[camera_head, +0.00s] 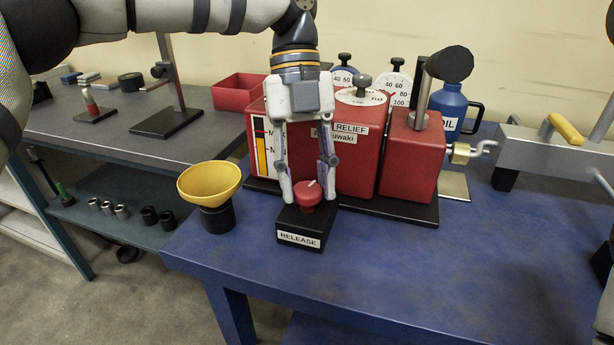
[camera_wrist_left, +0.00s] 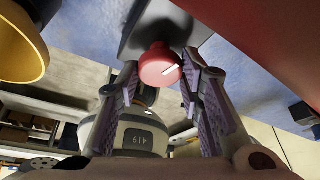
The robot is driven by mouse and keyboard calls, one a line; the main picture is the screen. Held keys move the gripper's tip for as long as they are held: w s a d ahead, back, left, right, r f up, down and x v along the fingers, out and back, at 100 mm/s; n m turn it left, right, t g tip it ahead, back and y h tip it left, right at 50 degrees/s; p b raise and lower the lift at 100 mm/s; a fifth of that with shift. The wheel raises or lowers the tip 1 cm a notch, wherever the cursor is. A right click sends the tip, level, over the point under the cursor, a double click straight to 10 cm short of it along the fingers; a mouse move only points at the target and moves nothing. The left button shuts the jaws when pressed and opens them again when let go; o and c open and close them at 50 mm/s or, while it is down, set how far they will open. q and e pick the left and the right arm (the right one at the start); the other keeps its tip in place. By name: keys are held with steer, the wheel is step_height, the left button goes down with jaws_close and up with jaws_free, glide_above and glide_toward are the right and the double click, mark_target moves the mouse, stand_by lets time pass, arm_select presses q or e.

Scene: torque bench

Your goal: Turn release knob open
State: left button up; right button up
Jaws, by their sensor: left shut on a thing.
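The red release knob (camera_head: 308,193) with a white pointer line sits on top of a black block labelled RELEASE (camera_head: 300,238), near the front of the blue bench. In the left wrist view the knob (camera_wrist_left: 160,66) lies between the fingers, its white line slanting. My left gripper (camera_head: 307,196) comes down from above and is shut on the knob, one finger on each side. The black block (camera_wrist_left: 150,20) also shows behind the knob in the wrist view. My right gripper is not seen.
A yellow funnel (camera_head: 209,182) on a black stand is left of the block. The red machine labelled RELIEF (camera_head: 358,160) stands close behind my gripper, with a red pump block (camera_head: 413,155) and blue jug (camera_head: 449,108) at its right. The bench (camera_head: 420,275) is clear at the front right.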

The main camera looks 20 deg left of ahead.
arm_select(q)
steer(key=shift+n+h, duration=0.3)
steer(key=shift+n, duration=0.3)
steer(key=o, duration=1.2)
steer(key=shift+c, duration=0.2)
steer(key=v, duration=1.2)
steer(key=shift+s, duration=0.2)
